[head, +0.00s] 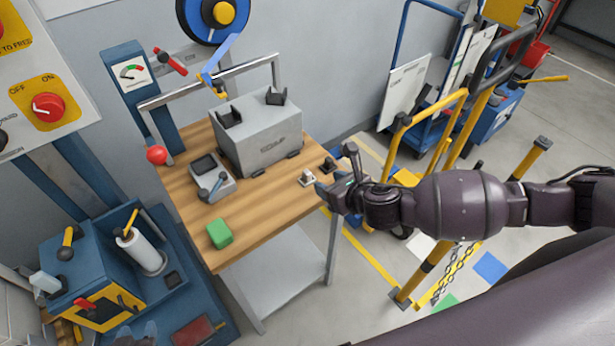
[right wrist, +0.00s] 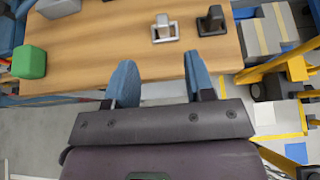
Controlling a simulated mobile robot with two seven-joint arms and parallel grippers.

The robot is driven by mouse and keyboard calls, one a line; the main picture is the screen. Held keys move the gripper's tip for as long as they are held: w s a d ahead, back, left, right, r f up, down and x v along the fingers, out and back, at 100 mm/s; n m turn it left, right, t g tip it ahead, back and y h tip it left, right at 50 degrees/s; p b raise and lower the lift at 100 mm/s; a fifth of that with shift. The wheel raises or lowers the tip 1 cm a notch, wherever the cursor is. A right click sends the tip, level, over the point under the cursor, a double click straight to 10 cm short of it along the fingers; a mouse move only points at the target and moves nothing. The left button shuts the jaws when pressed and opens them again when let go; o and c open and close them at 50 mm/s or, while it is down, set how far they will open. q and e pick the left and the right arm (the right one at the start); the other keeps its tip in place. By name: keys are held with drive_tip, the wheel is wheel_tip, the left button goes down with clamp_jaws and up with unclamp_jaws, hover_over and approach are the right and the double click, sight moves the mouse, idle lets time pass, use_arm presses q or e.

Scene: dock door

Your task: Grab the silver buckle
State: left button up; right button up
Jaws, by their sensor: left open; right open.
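The silver buckle (head: 307,178) sits on the right part of the wooden bench top (head: 255,222), near its right edge. In the right wrist view the silver buckle (right wrist: 163,28) lies beyond the fingertips, roughly in line with the gap between them. A black buckle (head: 328,164) sits just to its right and also shows in the right wrist view (right wrist: 212,20). My right gripper (head: 338,174) is open and empty at the bench's right edge, apart from the silver buckle. My left gripper (head: 137,338) shows only as dark tips at the bottom edge, open.
A grey box (head: 260,137), a small grey lever device (head: 212,180) and a green block (head: 220,234) stand on the bench. A metal rail with a red knob (head: 157,155) runs along the back. Yellow barriers (head: 428,268) stand to the right. Bare wood lies between green block and buckles.

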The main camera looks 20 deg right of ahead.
sight(309, 173)
drive_tip(key=shift+x, duration=4.75)
drive_tip(key=shift+d, duration=0.2)
clamp_jaws()
